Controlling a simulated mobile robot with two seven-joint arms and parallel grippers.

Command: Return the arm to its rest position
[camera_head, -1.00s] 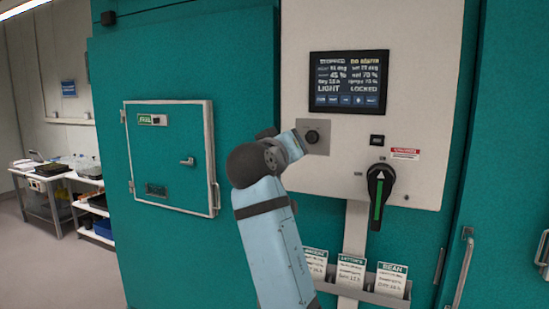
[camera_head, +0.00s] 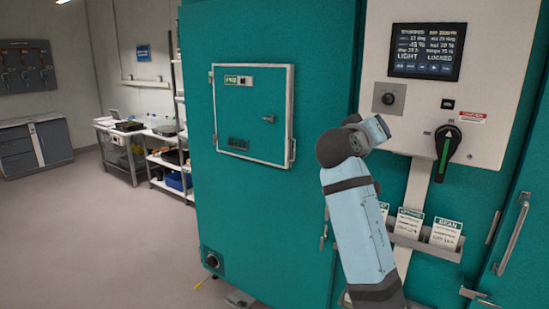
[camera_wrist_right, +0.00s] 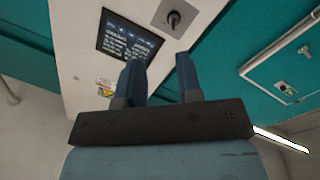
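My right arm (camera_head: 360,225) rises from the bottom of the head view, light blue with dark joints. Its wrist end is in front of the teal chamber, below and left of the round black knob (camera_head: 389,98); its fingers cannot be made out there. In the right wrist view my right gripper (camera_wrist_right: 159,75) shows two dark blue fingers standing apart with nothing between them. My left gripper is not in view.
The white control panel (camera_head: 490,75) carries a display (camera_head: 425,50) and a black handle with a green stripe (camera_head: 447,150). Below it is a card rack (camera_head: 425,245). A closed hatch (camera_head: 253,113) is to the left. Open floor (camera_head: 100,235) lies further left.

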